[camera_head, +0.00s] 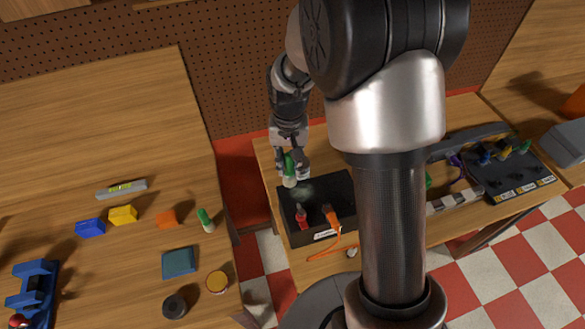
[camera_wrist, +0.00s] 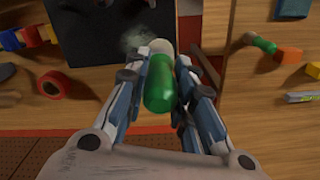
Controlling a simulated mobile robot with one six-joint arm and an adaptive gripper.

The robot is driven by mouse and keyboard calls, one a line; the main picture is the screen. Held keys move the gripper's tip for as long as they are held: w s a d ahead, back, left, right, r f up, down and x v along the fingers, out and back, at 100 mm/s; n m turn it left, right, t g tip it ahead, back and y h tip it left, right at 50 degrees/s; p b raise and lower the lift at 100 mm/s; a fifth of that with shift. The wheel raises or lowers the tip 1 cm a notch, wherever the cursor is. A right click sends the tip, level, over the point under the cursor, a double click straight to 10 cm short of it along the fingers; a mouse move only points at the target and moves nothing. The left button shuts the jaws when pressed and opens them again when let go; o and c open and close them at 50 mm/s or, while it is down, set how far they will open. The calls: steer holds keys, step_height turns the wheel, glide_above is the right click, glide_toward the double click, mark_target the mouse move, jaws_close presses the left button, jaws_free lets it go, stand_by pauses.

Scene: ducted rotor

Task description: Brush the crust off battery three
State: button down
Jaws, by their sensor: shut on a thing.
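My gripper (camera_head: 291,165) is shut on a green-handled brush (camera_head: 289,169) with a pale end pointing down. In the wrist view the green handle (camera_wrist: 160,88) sits between the fingers (camera_wrist: 163,80), and its pale end lies near a whitish crust patch (camera_wrist: 138,40).
The left table holds another green-and-pale item (camera_head: 206,220), an orange block (camera_head: 166,218) and a teal block (camera_head: 179,263). A dark tray (camera_head: 500,188) with coloured parts stands at the right. My arm hides the bench's middle.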

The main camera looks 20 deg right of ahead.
steer(key=p, duration=0.2)
steer(key=shift+r+p, duration=0.25)
steer(key=shift+p, duration=0.15)
steer(key=shift+p, duration=1.05)
